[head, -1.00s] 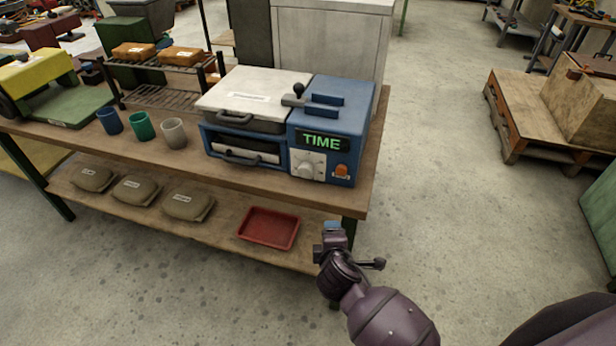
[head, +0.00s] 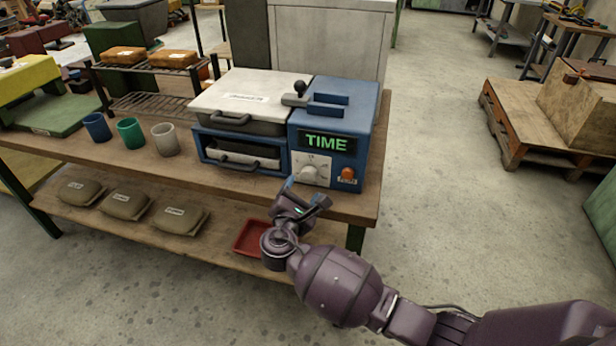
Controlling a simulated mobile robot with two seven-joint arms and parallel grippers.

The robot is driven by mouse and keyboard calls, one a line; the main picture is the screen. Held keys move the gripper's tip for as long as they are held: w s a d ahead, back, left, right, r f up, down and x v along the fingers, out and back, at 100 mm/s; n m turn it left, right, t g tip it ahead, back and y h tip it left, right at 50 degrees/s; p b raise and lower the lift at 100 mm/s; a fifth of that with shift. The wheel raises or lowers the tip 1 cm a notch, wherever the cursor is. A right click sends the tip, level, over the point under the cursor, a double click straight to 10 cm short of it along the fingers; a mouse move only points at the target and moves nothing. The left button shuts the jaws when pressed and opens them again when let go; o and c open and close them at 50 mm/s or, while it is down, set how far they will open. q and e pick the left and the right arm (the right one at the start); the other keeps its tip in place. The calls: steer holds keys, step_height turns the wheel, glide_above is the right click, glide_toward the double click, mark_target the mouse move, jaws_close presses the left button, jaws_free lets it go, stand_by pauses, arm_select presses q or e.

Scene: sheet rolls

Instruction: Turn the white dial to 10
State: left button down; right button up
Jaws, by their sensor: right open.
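The white dial (head: 309,173) sits on a pale plate on the front of the blue control box (head: 364,133), below a green display (head: 327,143) that reads TIME. The marks around the dial are too small to read. An orange button (head: 347,174) is to its right. My right gripper (head: 305,190) is open and empty, just in front of the table edge and below the dial, apart from it. My left gripper is not in view.
The white-lidded machine (head: 240,95) adjoins the control box. Blue, green and grey cups (head: 165,139) stand to its left. The lower shelf holds several tan bags (head: 180,216) and a red tray (head: 250,237), partly hidden by my arm. Open floor lies to the right.

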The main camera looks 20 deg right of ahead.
mark_target(308, 179)
steer(key=x, duration=0.4)
steer(key=shift+w+d+f, duration=0.1)
steer(key=shift+f, duration=0.05)
steer(key=shift+w+d+b, duration=0.35)
steer(key=shift+w, duration=0.2)
steer(key=shift+w+d, duration=0.15)
steer(key=shift+w, duration=0.05)
steer(key=shift+c, duration=0.4)
steer(key=c, duration=0.8)
steer(key=shift+c, duration=0.2)
